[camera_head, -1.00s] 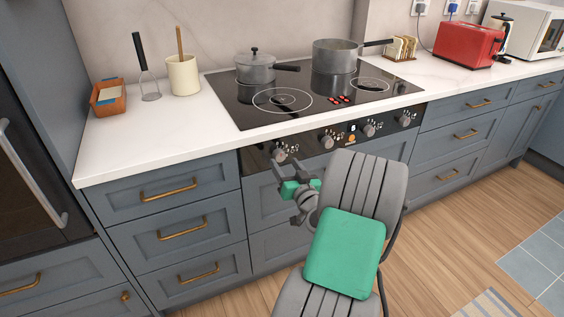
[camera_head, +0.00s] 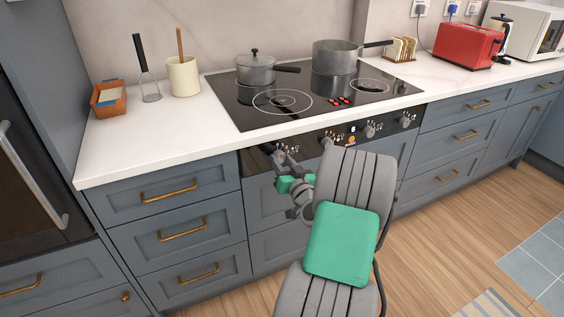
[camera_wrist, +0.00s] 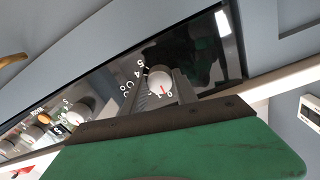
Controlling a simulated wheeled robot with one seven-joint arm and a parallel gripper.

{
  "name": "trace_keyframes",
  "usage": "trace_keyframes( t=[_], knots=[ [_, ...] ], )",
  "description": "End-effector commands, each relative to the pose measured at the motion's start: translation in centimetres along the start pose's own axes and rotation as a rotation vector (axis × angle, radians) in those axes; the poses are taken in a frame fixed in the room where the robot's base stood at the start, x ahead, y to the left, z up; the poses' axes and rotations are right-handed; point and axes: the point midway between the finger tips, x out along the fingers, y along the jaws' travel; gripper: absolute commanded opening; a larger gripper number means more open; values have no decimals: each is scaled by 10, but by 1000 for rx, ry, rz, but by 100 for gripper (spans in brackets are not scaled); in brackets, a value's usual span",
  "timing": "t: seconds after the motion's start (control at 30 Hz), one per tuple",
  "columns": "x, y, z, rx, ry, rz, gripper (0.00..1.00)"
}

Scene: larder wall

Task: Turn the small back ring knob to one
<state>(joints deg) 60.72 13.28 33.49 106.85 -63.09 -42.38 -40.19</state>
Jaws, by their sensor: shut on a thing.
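My gripper (camera_head: 283,161) is at the leftmost knob of the hob's front control panel in the head view, where its fingers largely hide that knob. In the wrist view, the fingers (camera_wrist: 162,89) are on either side of a pale round knob (camera_wrist: 159,80) and shut on it. The knob has a red mark that points down, near the printed 0. Other dial figures run around its left side, including 4 and 5. I cannot read a label that tells which ring this knob serves.
Other knobs (camera_head: 370,131) and an orange-lit control (camera_head: 351,139) lie to the right along the panel. A lidded pot (camera_head: 256,70) and a saucepan (camera_head: 335,58) stand on the black hob (camera_head: 240,108). Drawers with brass handles (camera_head: 169,191) are below the counter.

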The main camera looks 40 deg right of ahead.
Motion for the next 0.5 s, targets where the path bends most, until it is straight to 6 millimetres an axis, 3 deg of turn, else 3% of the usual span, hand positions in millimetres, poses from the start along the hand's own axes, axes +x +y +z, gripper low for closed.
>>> trace_keyframes(
  t=[0.17, 0.5],
  knots=[
    [0, 0, 0, 0, 0, 0, 0],
    [0, 0, 0, 35, -2, 0, 0]
  ],
)
